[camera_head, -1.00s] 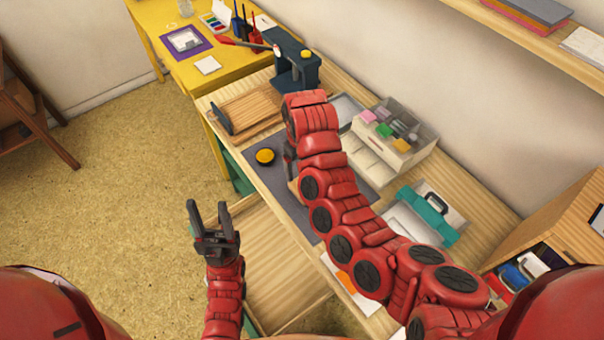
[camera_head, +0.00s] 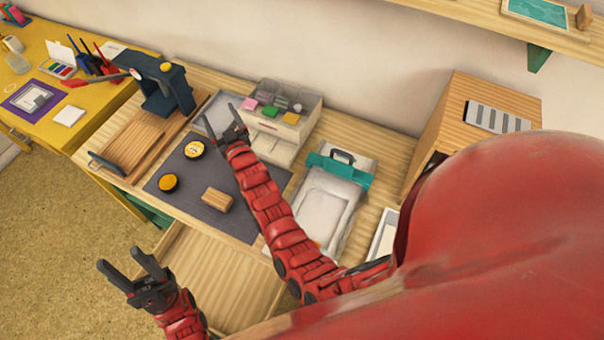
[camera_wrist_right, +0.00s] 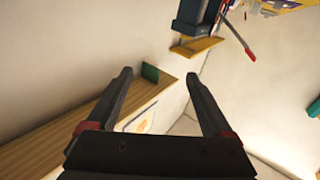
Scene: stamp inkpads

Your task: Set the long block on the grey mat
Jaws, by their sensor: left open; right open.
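A wooden block (camera_head: 217,199), longer than it is wide, lies on the grey mat (camera_head: 243,218), near its front right part. My right gripper (camera_head: 226,124) is open with nothing between its fingers, raised beyond the block towards the back of the table. Its open fingers also show in the right wrist view (camera_wrist_right: 158,74), which faces the wall and does not show the block. My left gripper (camera_head: 120,262) is open and empty, in front of the table and lower left of the mat. My right forearm covers part of the mat's right side.
A wooden tray (camera_head: 133,143) and dark press (camera_head: 166,93) are to the left. A box of stamps (camera_head: 282,114) stands behind; a teal-clipped case (camera_head: 325,205) is to the right. An open drawer (camera_head: 215,275) is in front.

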